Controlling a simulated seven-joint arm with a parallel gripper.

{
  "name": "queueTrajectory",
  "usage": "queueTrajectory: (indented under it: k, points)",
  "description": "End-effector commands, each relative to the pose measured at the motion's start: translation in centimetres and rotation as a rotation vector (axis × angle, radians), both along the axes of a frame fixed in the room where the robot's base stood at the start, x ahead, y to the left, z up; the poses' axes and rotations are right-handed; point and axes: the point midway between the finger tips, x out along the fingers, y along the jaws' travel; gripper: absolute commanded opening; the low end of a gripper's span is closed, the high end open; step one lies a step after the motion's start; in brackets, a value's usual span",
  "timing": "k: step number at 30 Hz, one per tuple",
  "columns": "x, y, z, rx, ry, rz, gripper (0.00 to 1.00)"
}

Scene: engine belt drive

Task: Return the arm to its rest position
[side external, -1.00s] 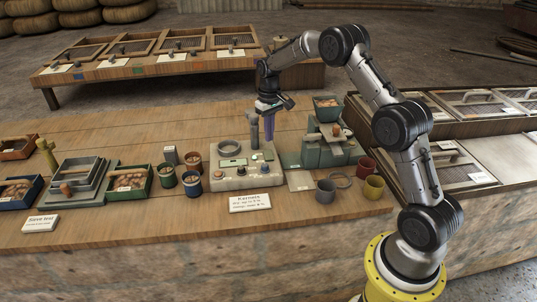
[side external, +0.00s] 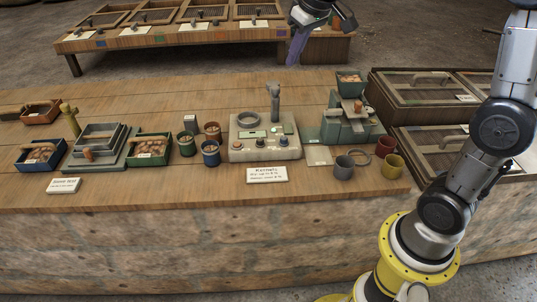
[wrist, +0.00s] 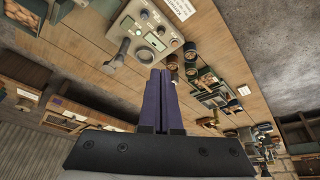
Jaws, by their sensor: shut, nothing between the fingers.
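My gripper (side external: 292,58) is raised high above the far side of the workbench, near the top of the side external view. Its purple fingers are together with nothing between them. In the wrist view the two fingers (wrist: 160,100) lie side by side, with the bench far below. The beige meter console (side external: 264,146) stands on the bench, well clear of the gripper. A grey post-like handle (side external: 274,100) stands upright behind it.
A green machine with a hopper (side external: 347,122), cups (side external: 393,166), small pots (side external: 187,143), trays (side external: 149,150) and stacked sieves (side external: 98,140) stand on the bench (side external: 230,194). Lidded cases (side external: 428,88) sit at right. A rear table (side external: 170,38) carries framed trays.

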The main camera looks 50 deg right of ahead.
Motion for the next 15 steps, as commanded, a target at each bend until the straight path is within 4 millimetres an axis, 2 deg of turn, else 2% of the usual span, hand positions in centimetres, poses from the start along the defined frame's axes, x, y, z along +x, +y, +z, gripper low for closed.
queueTrajectory:
  k: [1, 3, 8, 11, 15]
  points:
    - [-2.1, 1.1, 1.2, -0.003, -0.028, 0.017, 0.0]
    - [-4.9, 2.3, 2.1, -0.005, -0.059, 0.034, 0.0]
    - [-11.6, 4.5, 2.7, -0.003, -0.124, 0.07, 0.0]
    - [-15.7, 5.5, 1.8, 0.0, -0.154, 0.089, 0.0]
    - [-20.7, 6.4, -0.9, 0.008, -0.175, 0.106, 0.0]
